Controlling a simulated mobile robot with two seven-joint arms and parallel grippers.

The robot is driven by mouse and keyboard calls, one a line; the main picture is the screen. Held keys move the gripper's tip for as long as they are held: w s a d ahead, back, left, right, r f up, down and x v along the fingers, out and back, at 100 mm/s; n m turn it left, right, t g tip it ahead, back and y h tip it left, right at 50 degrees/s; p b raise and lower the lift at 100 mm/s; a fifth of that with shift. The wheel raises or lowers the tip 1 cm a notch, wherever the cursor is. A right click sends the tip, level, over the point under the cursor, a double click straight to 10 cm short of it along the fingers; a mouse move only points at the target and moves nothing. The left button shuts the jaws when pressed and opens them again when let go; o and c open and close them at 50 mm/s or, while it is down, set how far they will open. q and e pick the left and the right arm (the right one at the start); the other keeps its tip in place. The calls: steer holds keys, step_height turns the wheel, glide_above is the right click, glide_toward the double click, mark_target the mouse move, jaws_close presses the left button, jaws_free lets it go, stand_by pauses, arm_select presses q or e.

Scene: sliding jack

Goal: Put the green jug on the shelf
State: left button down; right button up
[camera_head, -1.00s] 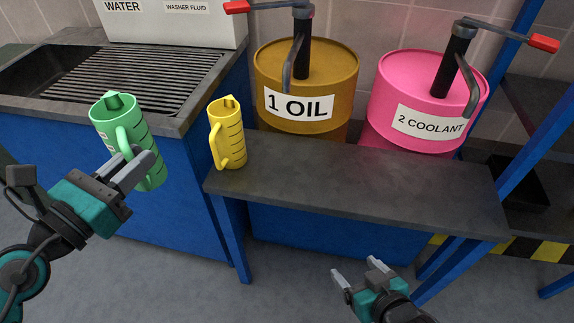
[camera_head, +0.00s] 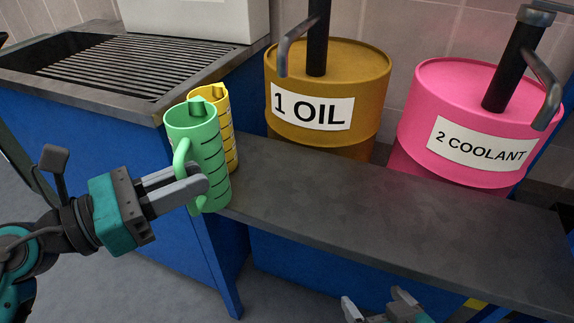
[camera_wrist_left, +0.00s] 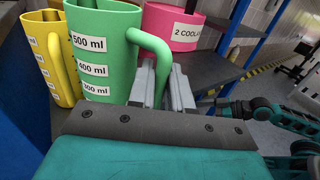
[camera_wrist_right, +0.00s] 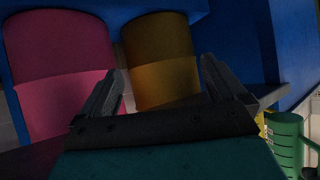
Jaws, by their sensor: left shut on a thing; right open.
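The green jug (camera_head: 205,150) is upright in my left gripper (camera_head: 196,186), which is shut on its handle. In the head view the jug is in front of the left end of the grey shelf (camera_head: 350,215) and partly covers the yellow jug (camera_head: 229,130) behind it. Whether its base touches the shelf I cannot tell. In the left wrist view the green jug (camera_wrist_left: 100,55) shows ml marks, with the yellow jug (camera_wrist_left: 50,60) to its left. My right gripper (camera_head: 375,302) is open and empty, low at the shelf's front; it also shows in the right wrist view (camera_wrist_right: 160,85).
A brown oil drum (camera_head: 325,105) and a pink coolant drum (camera_head: 475,130) with pump handles stand behind the shelf. A sink bench with a grate (camera_head: 100,65) is at the left. The middle and right of the shelf are clear.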

arm_select(q)
steer(key=f+b+x, duration=0.1)
steer(key=f+x, duration=0.2)
steer(key=x, duration=1.2)
steer(key=shift+w+f, duration=0.15)
steer(key=shift+f, duration=0.05)
steer(key=c, duration=1.5)
jaws_free()
steer(key=shift+d+f, duration=0.1)
steer(key=shift+f, duration=0.05)
steer(key=o, duration=0.4)
arm_select(e)
steer(key=shift+a+f, duration=0.1)
steer(key=shift+f, duration=0.25)
arm_select(q)
steer(key=shift+o, duration=0.2)
